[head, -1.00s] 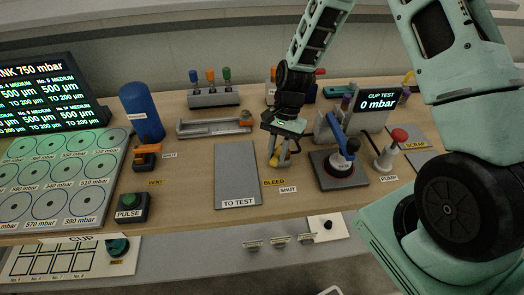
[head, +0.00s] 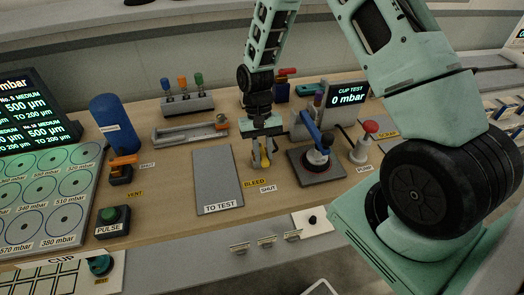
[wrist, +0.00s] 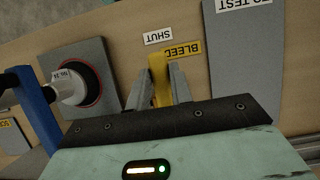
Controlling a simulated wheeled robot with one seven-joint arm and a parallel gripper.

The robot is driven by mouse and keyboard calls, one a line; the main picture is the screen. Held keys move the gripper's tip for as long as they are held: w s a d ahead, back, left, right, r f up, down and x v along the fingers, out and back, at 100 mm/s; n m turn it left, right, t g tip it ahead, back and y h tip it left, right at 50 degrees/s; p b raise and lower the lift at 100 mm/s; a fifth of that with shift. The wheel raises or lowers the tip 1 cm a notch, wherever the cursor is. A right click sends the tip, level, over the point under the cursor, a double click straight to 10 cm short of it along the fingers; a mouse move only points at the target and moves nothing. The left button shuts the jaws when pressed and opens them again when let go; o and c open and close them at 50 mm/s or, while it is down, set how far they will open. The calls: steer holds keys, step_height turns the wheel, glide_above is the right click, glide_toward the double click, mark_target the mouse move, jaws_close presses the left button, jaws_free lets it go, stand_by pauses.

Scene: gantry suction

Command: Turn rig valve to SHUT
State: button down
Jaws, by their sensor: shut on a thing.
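The rig valve's yellow handle (head: 266,160) stands on the bench behind the BLEED label (head: 257,183) and the SHUT label (head: 268,189). My gripper (head: 261,155) points down and is shut on this handle. In the wrist view the yellow handle (wrist: 157,78) is between my gripper's two grey fingers (wrist: 159,88). Its visible end is close to the BLEED label (wrist: 181,50) and the SHUT label (wrist: 159,37). The fingers and palm hide the valve's base, so the exact handle angle is hard to tell.
Right of the valve is a grey pad (head: 316,168) with a blue-armed cup fixture (head: 314,133), then a red-knobbed pump lever (head: 370,128). Left are the grey TO TEST plate (head: 217,180) and an orange-handled vent valve (head: 122,165). The CUP TEST display (head: 347,94) reads 0 mbar.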

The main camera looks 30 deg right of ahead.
stand_by(0.4)
steer(key=c, duration=1.2)
jaws_free()
steer(key=shift+c, duration=0.2)
steer(key=shift+w+r, duration=0.1)
steer(key=b+v, duration=0.3)
steer(key=v, duration=1.4)
steer(key=shift+r, duration=0.15)
